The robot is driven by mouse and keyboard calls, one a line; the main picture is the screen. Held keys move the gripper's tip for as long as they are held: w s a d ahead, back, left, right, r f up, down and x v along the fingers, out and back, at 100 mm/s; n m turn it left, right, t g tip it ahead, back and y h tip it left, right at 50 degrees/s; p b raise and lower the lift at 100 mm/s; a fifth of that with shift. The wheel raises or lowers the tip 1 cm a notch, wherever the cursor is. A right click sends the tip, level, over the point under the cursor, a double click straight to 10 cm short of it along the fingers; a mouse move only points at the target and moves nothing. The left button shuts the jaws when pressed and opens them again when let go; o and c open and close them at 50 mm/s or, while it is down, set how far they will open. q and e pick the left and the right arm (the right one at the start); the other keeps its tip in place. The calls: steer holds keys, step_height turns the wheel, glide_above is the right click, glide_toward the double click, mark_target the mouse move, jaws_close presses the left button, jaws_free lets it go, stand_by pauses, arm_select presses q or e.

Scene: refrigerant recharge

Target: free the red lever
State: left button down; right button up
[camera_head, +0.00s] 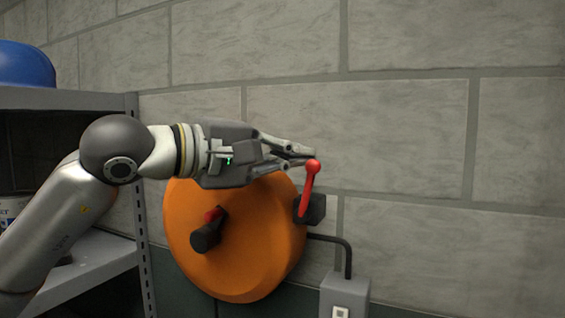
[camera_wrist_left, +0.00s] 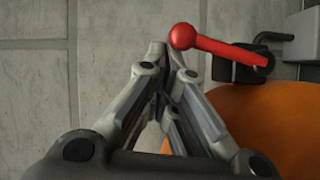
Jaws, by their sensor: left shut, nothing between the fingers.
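The red lever (camera_head: 309,185) has a round knob at its top and stands up, slightly tilted, from a black block (camera_head: 317,208) at the right edge of the orange round housing (camera_head: 255,240). My left gripper (camera_head: 312,154) is shut and empty, with its fingertips beside the lever's knob. In the left wrist view the shut fingertips (camera_wrist_left: 157,47) are just left of the red lever (camera_wrist_left: 215,46); I cannot tell whether they touch it. The black block (camera_wrist_left: 238,62) also shows there. My right gripper is not in view.
A black crank handle (camera_head: 207,236) with a red part sticks out of the housing's front. A grey switch box (camera_head: 344,296) with a black conduit is at lower right. A grey shelf (camera_head: 75,99) with a blue object (camera_head: 25,64) stands at left. The block wall is behind.

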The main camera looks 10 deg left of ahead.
mark_target(316, 161)
arm_select(q)
steer(key=shift+s+d+r, duration=0.1)
steer(key=shift+d, duration=0.35)
steer(key=shift+s+d+r, duration=0.1)
steer(key=shift+d, duration=0.3)
steer(key=shift+s+d+m+g+y+p, duration=0.15)
steer(key=shift+d+m+y, duration=0.2)
steer(key=shift+d+m, duration=0.25)
steer(key=shift+s+d+m+g+y+p, duration=0.15)
steer(key=shift+d+m+y, duration=0.25)
steer(key=shift+m, duration=0.2)
steer(key=d+m, duration=0.1)
steer(key=d+f+m+y, duration=0.1)
steer(key=d+y, duration=0.1)
steer(key=shift+s+f+m+g+p, duration=0.15)
steer(key=shift+f+m+g+p, duration=0.15)
steer(key=shift+m+g, duration=0.1)
steer(key=shift+a+f+b, duration=0.3)
steer(key=shift+a+b, duration=0.1)
steer(key=shift+a, duration=0.35)
